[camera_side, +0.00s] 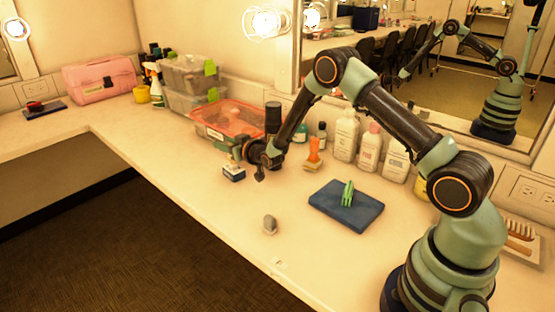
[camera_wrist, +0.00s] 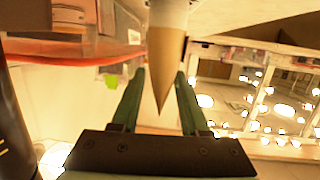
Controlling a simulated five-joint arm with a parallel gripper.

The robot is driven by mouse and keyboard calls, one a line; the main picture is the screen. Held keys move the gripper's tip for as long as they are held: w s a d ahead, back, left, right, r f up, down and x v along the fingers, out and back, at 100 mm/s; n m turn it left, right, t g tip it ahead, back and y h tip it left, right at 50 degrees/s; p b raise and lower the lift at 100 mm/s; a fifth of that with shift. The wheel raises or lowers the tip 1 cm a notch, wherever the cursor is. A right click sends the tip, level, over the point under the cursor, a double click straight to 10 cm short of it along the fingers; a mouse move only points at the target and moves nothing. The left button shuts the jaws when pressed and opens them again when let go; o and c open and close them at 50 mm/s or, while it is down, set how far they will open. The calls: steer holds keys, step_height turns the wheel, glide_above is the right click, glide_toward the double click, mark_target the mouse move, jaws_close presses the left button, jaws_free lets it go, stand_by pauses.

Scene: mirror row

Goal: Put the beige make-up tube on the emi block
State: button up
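The beige make-up tube (camera_wrist: 168,65), pale with a tapered gold-brown end, lies between the two green fingers of my gripper (camera_wrist: 161,74) in the wrist view. The fingers look closed on it, and its far end runs out of the top of that frame. In the side view my gripper (camera_side: 244,158) reaches left from the dark wrist, with the tube (camera_side: 236,155) small at its tip. Just below is a small block with a dark blue base and pale top (camera_side: 234,174), likely the emi block; its lettering is unreadable. I cannot tell whether tube and block touch.
An orange-lidded box (camera_side: 226,122) stands close behind my gripper. An orange item on a block (camera_side: 313,158) and several bottles (camera_side: 345,137) stand to the right. A dark blue pad (camera_side: 330,208) bears a green item (camera_side: 347,193). A grey piece (camera_side: 269,224) lies near the front edge.

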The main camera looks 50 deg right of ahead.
steer(key=shift+r, duration=0.2)
steer(key=s+a+r+g, duration=0.2)
steer(key=s+r, duration=0.3)
steer(key=s, duration=0.7)
steer(key=s+a+r+g+y, duration=0.1)
steer(key=s+a+r+g, duration=0.2)
steer(key=s, duration=0.9)
steer(key=s+a+r+n+g, duration=0.1)
steer(key=s+r+g, duration=0.3)
steer(key=s+r, duration=0.5)
steer(key=s+a, duration=0.1)
steer(key=s, duration=0.2)
steer(key=shift+a+g+y, duration=0.2)
steer(key=shift+g+y, duration=0.1)
steer(key=shift+y, duration=0.1)
